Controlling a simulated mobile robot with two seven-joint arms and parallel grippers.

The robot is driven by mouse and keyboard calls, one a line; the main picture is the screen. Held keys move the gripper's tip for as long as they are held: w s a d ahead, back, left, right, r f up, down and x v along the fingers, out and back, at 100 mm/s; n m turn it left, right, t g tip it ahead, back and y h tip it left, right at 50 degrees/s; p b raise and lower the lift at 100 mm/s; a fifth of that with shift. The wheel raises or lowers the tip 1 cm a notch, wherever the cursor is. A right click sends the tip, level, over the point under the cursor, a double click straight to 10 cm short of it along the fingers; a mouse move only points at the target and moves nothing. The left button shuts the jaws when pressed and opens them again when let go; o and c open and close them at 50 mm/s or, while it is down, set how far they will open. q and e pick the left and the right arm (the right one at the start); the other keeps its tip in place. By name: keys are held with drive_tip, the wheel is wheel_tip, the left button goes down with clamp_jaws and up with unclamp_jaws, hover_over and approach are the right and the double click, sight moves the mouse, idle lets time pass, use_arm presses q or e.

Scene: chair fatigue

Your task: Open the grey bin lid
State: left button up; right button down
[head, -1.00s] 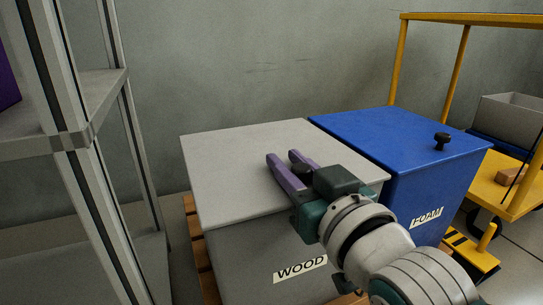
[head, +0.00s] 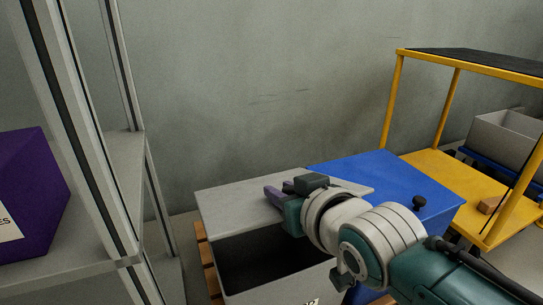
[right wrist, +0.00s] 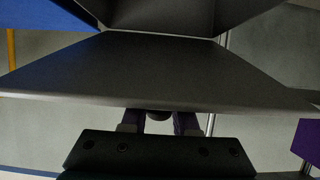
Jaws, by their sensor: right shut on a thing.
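The grey bin (head: 265,295) stands low in the head view, with its dark inside showing under the lid's raised front. Its grey lid (head: 232,207) is tilted up. My right gripper (head: 284,192) is over the top of the lid, shut on its black knob. The knob (right wrist: 158,115) shows partly between the purple fingers in the right wrist view, just past the lid's edge (right wrist: 150,98). My left gripper is out of view.
A blue bin (head: 385,185) with a black knob stands close on the right. A yellow cart (head: 450,175) is beyond it. A metal shelf frame (head: 85,150) with a purple box (head: 30,190) is at the left. A bare wall is behind.

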drive_tip(key=r+p, duration=0.1)
drive_tip(key=w+r+g, duration=0.1)
drive_tip(key=shift+w+a+r+p, duration=0.1)
drive_tip(key=shift+a+r+p, duration=0.1)
drive_tip(key=shift+r+p, duration=0.15)
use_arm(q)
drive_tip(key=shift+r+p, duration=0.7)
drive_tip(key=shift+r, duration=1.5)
use_arm(e)
drive_tip(key=shift+w+a+r+g+h, duration=0.2)
drive_tip(key=shift+w+r+g+h, duration=0.25)
drive_tip(key=shift+w+g, duration=0.2)
drive_tip(key=c, duration=0.7)
unclamp_jaws()
drive_tip(key=shift+s+r+p, duration=0.25)
drive_tip(key=shift+r+p, duration=0.05)
drive_tip(key=shift+p, duration=0.2)
drive_tip(key=p+v, duration=0.8)
drive_tip(key=shift+d, duration=0.1)
use_arm(q)
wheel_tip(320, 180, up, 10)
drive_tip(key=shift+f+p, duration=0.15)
drive_tip(key=shift+p, duration=0.2)
use_arm(e)
drive_tip(key=shift+s+d+r, duration=0.15)
drive_tip(key=shift+s+r, duration=0.1)
drive_tip(key=shift+s, duration=0.3)
